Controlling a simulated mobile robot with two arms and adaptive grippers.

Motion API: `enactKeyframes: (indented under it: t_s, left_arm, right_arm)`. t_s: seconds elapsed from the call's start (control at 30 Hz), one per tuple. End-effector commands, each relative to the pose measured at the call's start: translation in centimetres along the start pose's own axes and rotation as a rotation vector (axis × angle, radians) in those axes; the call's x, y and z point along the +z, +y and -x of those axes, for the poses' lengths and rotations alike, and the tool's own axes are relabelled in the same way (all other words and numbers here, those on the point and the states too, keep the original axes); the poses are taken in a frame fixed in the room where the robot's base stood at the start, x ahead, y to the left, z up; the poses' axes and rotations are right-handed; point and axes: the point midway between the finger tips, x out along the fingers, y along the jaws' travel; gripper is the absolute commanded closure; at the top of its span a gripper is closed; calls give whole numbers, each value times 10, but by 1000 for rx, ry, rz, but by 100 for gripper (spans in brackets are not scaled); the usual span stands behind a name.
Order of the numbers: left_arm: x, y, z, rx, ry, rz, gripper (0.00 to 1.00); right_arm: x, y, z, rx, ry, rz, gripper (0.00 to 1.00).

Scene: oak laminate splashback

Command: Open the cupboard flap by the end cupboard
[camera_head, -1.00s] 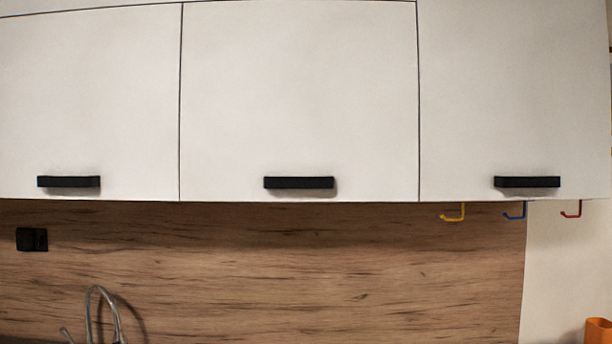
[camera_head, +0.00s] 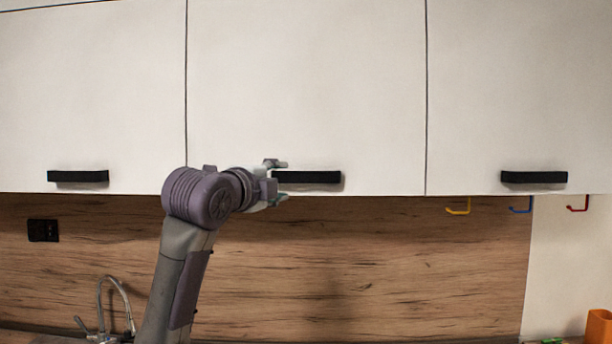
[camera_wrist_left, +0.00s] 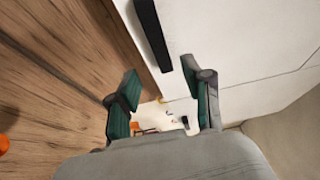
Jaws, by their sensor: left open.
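Three white flap fronts hang side by side. The middle flap (camera_head: 305,90) is closed, with a black bar handle (camera_head: 314,177) near its lower edge. The right-hand flap (camera_head: 520,90), at the end of the row, is closed too. My left gripper (camera_head: 280,181) is open and empty at the left end of the middle handle, one finger above its level and one below. In the left wrist view the black handle (camera_wrist_left: 152,33) lies near the two spread fingers (camera_wrist_left: 165,95); I cannot tell whether it is between them. My right gripper is not in view.
The left flap (camera_head: 90,90) is closed. Yellow (camera_head: 459,211), blue (camera_head: 521,209) and red (camera_head: 578,207) hooks hang under the right flap. A tap (camera_head: 118,295) stands below left and an orange container (camera_head: 599,328) at lower right. A socket (camera_head: 43,230) is on the wooden splashback (camera_head: 400,260).

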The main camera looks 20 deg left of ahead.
Motion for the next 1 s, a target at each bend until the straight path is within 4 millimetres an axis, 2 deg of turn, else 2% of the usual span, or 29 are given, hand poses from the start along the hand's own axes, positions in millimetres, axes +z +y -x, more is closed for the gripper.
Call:
enactKeyframes:
  t_s: [0.4,0.53,0.73,1.0]
  left_arm:
    - [-1,-4,-84,7,1,6,50]
    - [-1,-2,-107,6,0,6,50]
    - [0,0,-126,3,0,5,50]
    - [0,2,-130,1,-1,3,50]
  right_arm:
    - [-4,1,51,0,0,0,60]
    - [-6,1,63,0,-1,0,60]
    - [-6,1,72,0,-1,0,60]
    - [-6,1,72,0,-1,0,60]
